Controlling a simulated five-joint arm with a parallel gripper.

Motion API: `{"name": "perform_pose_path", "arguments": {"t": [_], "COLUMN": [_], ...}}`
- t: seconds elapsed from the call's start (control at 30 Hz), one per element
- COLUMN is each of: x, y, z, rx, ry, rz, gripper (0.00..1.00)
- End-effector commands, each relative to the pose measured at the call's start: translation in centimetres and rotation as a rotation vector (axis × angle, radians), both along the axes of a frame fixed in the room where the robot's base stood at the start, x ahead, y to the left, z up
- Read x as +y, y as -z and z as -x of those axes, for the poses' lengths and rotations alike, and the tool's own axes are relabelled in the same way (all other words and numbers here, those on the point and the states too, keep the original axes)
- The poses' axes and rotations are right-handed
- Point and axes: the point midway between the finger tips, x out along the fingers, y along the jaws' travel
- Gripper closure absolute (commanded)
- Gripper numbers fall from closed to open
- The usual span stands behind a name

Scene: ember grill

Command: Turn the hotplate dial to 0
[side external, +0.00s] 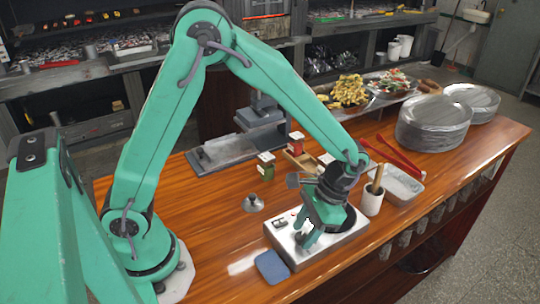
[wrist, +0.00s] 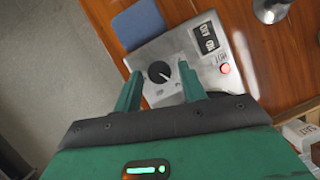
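The hotplate (side external: 348,236) is a silver box near the front edge of the wooden counter; part of its top is hidden under my gripper in the side view. In the wrist view its silver panel (wrist: 213,70) carries a round black dial (wrist: 159,72) with a white pointer mark toward the lower right. Scale marks around the dial are too small to read. My gripper (side external: 303,238) is open above the panel. In the wrist view its two green fingers (wrist: 160,80) stand apart on either side of the dial, and I cannot tell whether they touch it.
A blue pad (side external: 272,267) lies beside the hotplate. A black-and-white switch or display (wrist: 207,38) and a red button (wrist: 225,68) are on the panel. A white cup (side external: 372,200), a clear tray (side external: 398,184) and red tongs (side external: 400,158) stand behind to the right.

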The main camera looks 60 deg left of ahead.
Motion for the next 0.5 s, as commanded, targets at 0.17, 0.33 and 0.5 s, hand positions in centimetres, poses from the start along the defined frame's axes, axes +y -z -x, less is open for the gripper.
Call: {"name": "perform_pose_path", "arguments": {"t": [0.17, 0.33, 0.5], "x": [0.02, 0.06, 0.17], "y": [-0.02, -0.03, -0.04], "z": [-0.01, -0.04, -0.07], "rx": [0.0, -0.001, -0.011], "ry": [-0.001, -0.006, -0.058], "rz": [0.0, -0.001, -0.019], "gripper": [0.95, 0.96, 0.96]}}
